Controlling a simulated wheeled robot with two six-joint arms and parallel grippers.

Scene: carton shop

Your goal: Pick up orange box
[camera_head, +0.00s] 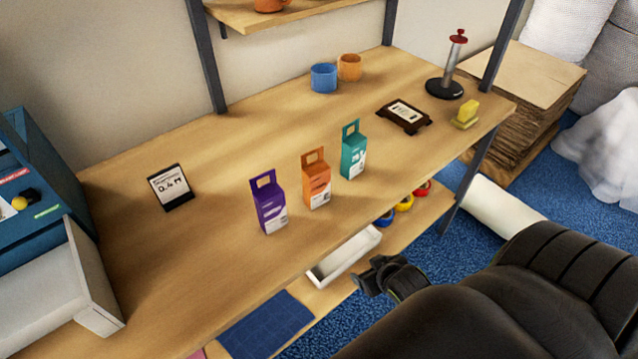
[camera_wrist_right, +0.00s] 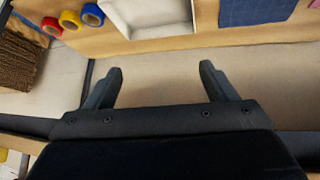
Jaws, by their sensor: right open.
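The orange box (camera_head: 316,180) stands upright on the wooden table, with a handle loop on top. A purple box (camera_head: 269,203) stands to its left and a teal box (camera_head: 353,151) to its right. My right gripper (camera_head: 376,276) is in front of the table's front edge, lower right of the orange box and apart from it. In the right wrist view its two fingers (camera_wrist_right: 158,78) are spread with nothing between them. The orange box does not show in that view. My left gripper is in neither view.
A white tray (camera_head: 345,255) and tape rolls (camera_head: 404,203) lie on the lower shelf. A black sign (camera_head: 171,188) stands left on the table. Blue (camera_head: 323,78) and orange (camera_head: 349,67) cups stand behind. The tabletop in front of the boxes is clear.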

